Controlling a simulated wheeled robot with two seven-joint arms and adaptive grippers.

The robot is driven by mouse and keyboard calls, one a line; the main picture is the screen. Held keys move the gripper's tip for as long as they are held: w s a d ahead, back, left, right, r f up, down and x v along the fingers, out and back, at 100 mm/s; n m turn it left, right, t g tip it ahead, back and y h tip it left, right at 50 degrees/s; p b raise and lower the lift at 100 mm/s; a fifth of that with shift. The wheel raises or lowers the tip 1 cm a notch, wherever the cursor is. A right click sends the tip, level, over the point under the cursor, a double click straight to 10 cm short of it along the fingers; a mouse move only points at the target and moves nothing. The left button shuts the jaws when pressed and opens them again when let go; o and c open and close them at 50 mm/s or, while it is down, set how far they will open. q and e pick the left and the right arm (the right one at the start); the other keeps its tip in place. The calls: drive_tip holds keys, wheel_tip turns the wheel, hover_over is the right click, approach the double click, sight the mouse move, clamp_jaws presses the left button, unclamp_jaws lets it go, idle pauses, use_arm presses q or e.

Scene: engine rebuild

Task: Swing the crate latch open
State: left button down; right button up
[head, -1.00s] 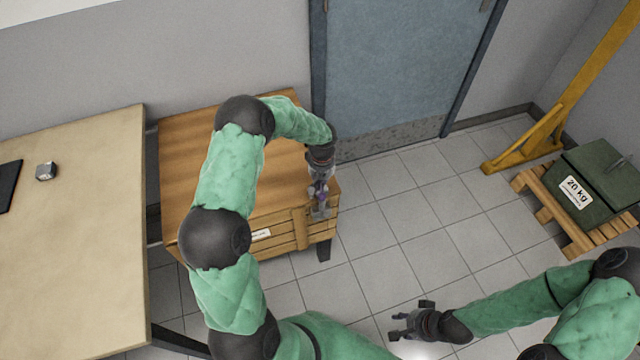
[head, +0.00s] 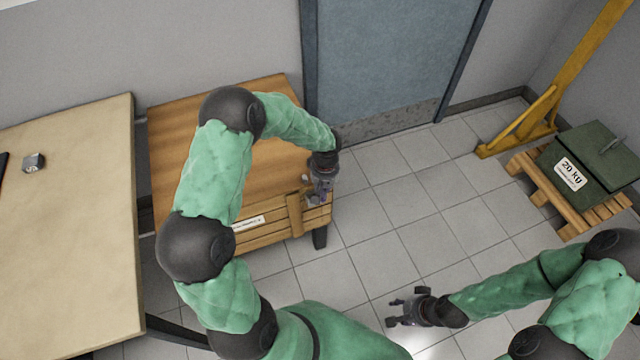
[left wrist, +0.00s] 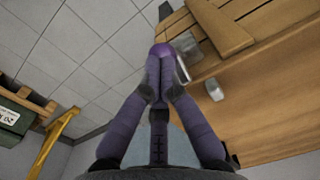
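The wooden crate (head: 270,232) stands against the wall beside the door, with a slatted front and a white label. My left gripper (head: 319,194) is at its front right corner. A grey metal plate (left wrist: 193,54) and a small grey block (left wrist: 214,89) sit on the crate close to the fingers. The fingers hide most of the latch. My right gripper (head: 400,307) is open and empty above the floor, away from the crate.
A light table (head: 75,220) stands left of the crate, with a small metal block (head: 34,162) on it. A blue door (head: 390,65) is behind. A green 20 kg weight (head: 590,165) rests on a pallet at right, beside a yellow post (head: 545,105). Tiled floor between is clear.

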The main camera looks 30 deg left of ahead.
use_arm(q)
drive_tip(key=shift+s+d+f+b, duration=0.95)
drive_tip(key=shift+d+f+b, duration=0.15)
drive_tip(key=shift+d+f, duration=0.1)
drive_tip(key=s+d+r+p, duration=0.4)
drive_tip(key=d+r, duration=0.2)
drive_tip(key=r, duration=0.3)
drive_tip(key=shift+d+p, duration=0.15)
drive_tip(key=shift+p, duration=0.15)
drive_tip(key=shift+s+f, duration=0.1)
idle(0.3)
